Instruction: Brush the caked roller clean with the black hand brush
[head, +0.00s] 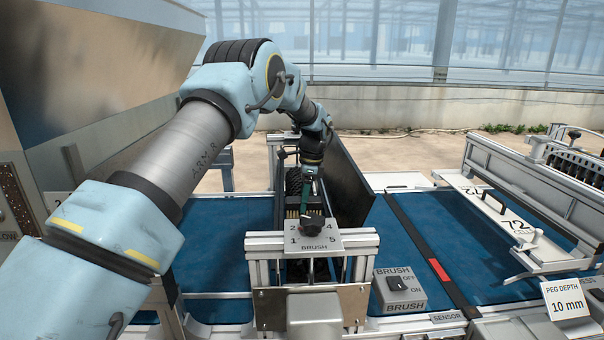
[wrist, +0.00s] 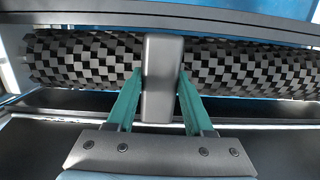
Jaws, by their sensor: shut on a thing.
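The roller (wrist: 85,62) lies across the wrist view, with a dark and grey checkered surface. I cannot tell caked dirt from this pattern. A short dark part of the roller (head: 293,181) shows in the head view between the side frames. My gripper (wrist: 160,74) has green fingers, shut on the black hand brush (wrist: 162,100). The brush stands in front of the middle of the roller and hides part of it. Its bristles are hidden, so I cannot tell whether they touch. In the head view my gripper (head: 307,192) reaches down into the brush station.
A raised dark panel (head: 350,180) stands right of the roller. A plate (head: 314,238) marked BRUSH with a dark knob is in front. A BRUSH switch box (head: 400,291) sits right of it. Blue belt (head: 232,240) runs on both sides. A white 72-cell plate (head: 500,222) is at right.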

